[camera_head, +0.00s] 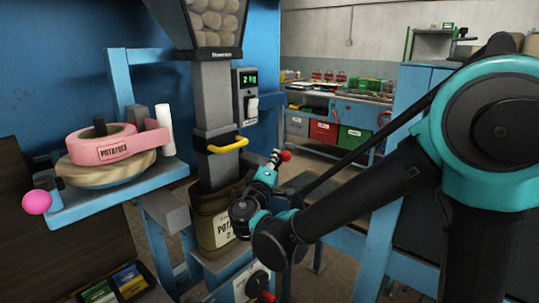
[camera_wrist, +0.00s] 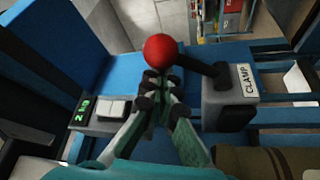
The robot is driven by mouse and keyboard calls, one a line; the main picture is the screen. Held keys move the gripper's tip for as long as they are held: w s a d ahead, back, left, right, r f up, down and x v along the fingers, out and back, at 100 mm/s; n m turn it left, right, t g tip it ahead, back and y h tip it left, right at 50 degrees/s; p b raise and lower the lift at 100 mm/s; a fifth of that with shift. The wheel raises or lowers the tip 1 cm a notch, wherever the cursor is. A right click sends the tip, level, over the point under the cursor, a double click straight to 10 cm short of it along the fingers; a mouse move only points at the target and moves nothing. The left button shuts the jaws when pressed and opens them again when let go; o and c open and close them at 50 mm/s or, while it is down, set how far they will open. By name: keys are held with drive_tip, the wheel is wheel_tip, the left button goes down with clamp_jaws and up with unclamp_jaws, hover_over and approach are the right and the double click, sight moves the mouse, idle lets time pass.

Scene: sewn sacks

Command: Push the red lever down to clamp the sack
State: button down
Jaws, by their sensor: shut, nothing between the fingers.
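The red ball knob (camera_wrist: 160,50) of the lever shows at the top centre of the wrist view, and in the head view (camera_head: 285,155). Its dark arm (camera_wrist: 200,66) runs right to a grey box (camera_wrist: 230,102) labelled CLAMP. My gripper (camera_wrist: 160,82) is shut and empty, its tips just below the knob in the picture; I cannot tell if they touch it. In the head view my gripper (camera_head: 273,163) is beside the knob. The olive sack (camera_head: 213,228) hangs under the grey spout, partly hidden by my arm; part of it shows in the wrist view (camera_wrist: 285,164).
A yellow handle (camera_head: 228,146) sticks out from the spout. A green display and switch (camera_head: 245,95) are mounted beside it. Another red knob (camera_head: 267,296) is low in front. Benches with bins stand behind.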

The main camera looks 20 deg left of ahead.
sight(283, 161)
drive_tip(key=m+h, duration=0.1)
drive_tip(key=m, duration=0.1)
drive_tip(key=d+f+m+t, duration=0.1)
drive_tip(key=m, duration=0.1)
drive_tip(key=s+d+f+m+h, duration=0.1)
drive_tip(key=m, duration=0.1)
drive_tip(key=shift+d+t+h, duration=0.15)
drive_tip(key=shift+t+h, duration=0.15)
drive_tip(key=shift+t, duration=0.1)
drive_tip(key=shift+s+d+f+m, duration=0.1)
drive_tip(key=shift+d+f+m, duration=0.2)
drive_tip(key=shift+f, duration=0.05)
drive_tip(key=shift+f, duration=0.1)
drive_tip(key=shift+s, duration=0.1)
drive_tip(key=v, duration=1.2)
